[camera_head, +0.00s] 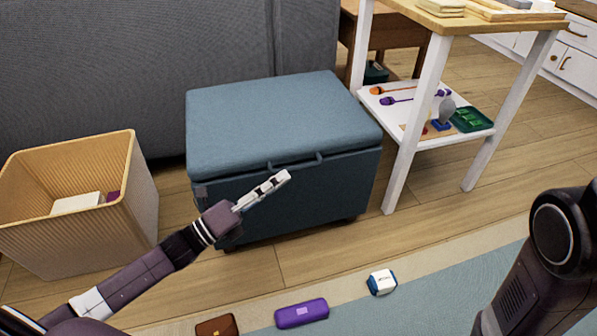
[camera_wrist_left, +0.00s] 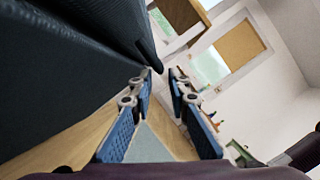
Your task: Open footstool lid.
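The blue-grey footstool (camera_head: 300,195) stands in the middle of the head view. Its padded lid (camera_head: 280,115) lies flat and closed on the box. A dark loop handle (camera_head: 296,162) is on the lid's front edge. My left gripper (camera_head: 286,176) is just in front of the footstool, close below the handle; I cannot tell whether it touches. In the left wrist view the left gripper (camera_wrist_left: 160,75) has its fingers apart with nothing between them, and the dark footstool side (camera_wrist_left: 60,70) is at the left. My right arm (camera_head: 550,260) shows at the right, its gripper out of view.
A ribbed basket (camera_head: 145,190) with items inside stands left of the footstool. A white-legged table (camera_head: 425,110) with a lower shelf stands at the right. A purple case (camera_head: 302,313), a white-and-blue item (camera_head: 381,282) and a brown pouch (camera_head: 217,326) lie on the floor in front.

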